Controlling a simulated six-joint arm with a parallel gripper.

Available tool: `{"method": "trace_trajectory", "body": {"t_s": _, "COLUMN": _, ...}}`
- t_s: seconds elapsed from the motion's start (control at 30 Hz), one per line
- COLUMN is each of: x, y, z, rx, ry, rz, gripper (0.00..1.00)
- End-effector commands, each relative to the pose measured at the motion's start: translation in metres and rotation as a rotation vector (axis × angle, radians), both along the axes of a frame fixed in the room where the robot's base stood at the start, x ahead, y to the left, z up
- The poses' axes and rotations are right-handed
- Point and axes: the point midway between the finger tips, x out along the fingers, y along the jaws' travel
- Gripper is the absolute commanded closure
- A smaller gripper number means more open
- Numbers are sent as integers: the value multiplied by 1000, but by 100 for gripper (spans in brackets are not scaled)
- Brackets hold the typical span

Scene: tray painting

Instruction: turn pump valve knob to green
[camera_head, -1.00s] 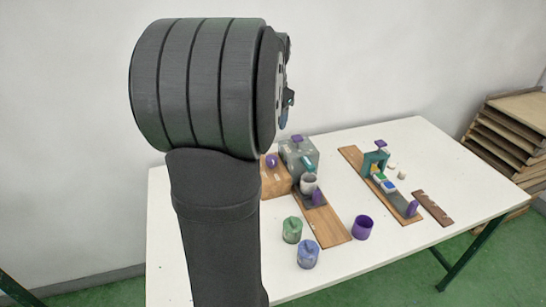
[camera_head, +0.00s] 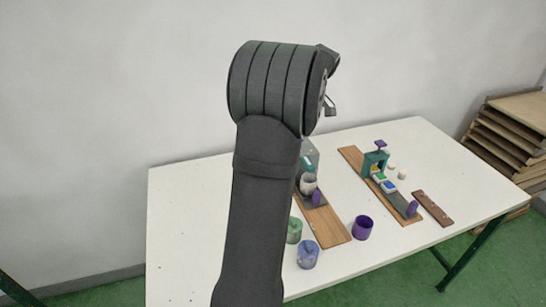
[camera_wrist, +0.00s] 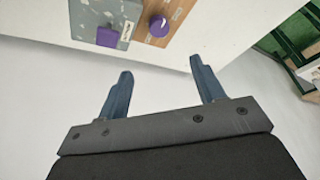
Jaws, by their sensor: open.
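In the wrist view a round purple knob (camera_wrist: 158,26) sits on a wooden board (camera_wrist: 176,12), beside a grey speckled pump box (camera_wrist: 92,14) with a purple block (camera_wrist: 108,37) on it. My gripper (camera_wrist: 160,68) is open and empty, its two blue-grey fingers spread. The knob appears beyond the fingers, between their tips in the picture, and apart from them. No green mark shows near the knob. In the head view my arm hides the knob and most of the pump box (camera_head: 311,155).
On the white table (camera_head: 190,215) stand a grey-white cup (camera_head: 308,184), green pot (camera_head: 294,230), blue pot (camera_head: 307,255) and purple cup (camera_head: 362,228). A second board (camera_head: 350,156) carries a teal arch (camera_head: 375,162) and coloured blocks. A wooden rack (camera_head: 505,140) stands right.

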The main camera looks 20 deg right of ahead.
Motion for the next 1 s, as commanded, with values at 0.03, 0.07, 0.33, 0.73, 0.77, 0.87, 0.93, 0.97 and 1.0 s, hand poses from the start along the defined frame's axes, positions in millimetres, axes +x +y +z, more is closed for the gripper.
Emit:
{"method": "trace_trajectory", "body": {"t_s": 0.03, "x": 0, "y": -2, "z": -1, "rx": -1, "ry": -10, "rz": 31, "gripper": 38}}
{"method": "trace_trajectory", "body": {"t_s": 0.07, "x": 0, "y": -3, "z": -1, "rx": -2, "ry": -15, "rz": 48, "gripper": 38}}
{"method": "trace_trajectory", "body": {"t_s": 0.33, "x": 6, "y": 1, "z": -19, "rx": -5, "ry": -25, "rz": 87, "gripper": 38}}
{"method": "trace_trajectory", "body": {"t_s": 0.73, "x": 28, "y": 25, "z": -98, "rx": -4, "ry": -23, "rz": 86, "gripper": 38}}
{"method": "trace_trajectory", "body": {"t_s": 0.77, "x": 30, "y": 27, "z": -104, "rx": -5, "ry": -24, "rz": 86, "gripper": 38}}
{"method": "trace_trajectory", "body": {"t_s": 0.87, "x": 36, "y": 32, "z": -122, "rx": -6, "ry": -24, "rz": 85, "gripper": 38}}
{"method": "trace_trajectory", "body": {"t_s": 0.93, "x": 39, "y": 36, "z": -134, "rx": -5, "ry": -24, "rz": 86, "gripper": 38}}
{"method": "trace_trajectory", "body": {"t_s": 0.97, "x": 40, "y": 37, "z": -139, "rx": -5, "ry": -24, "rz": 86, "gripper": 38}}
{"method": "trace_trajectory", "body": {"t_s": 1.0, "x": 42, "y": 38, "z": -144, "rx": -5, "ry": -24, "rz": 86, "gripper": 38}}
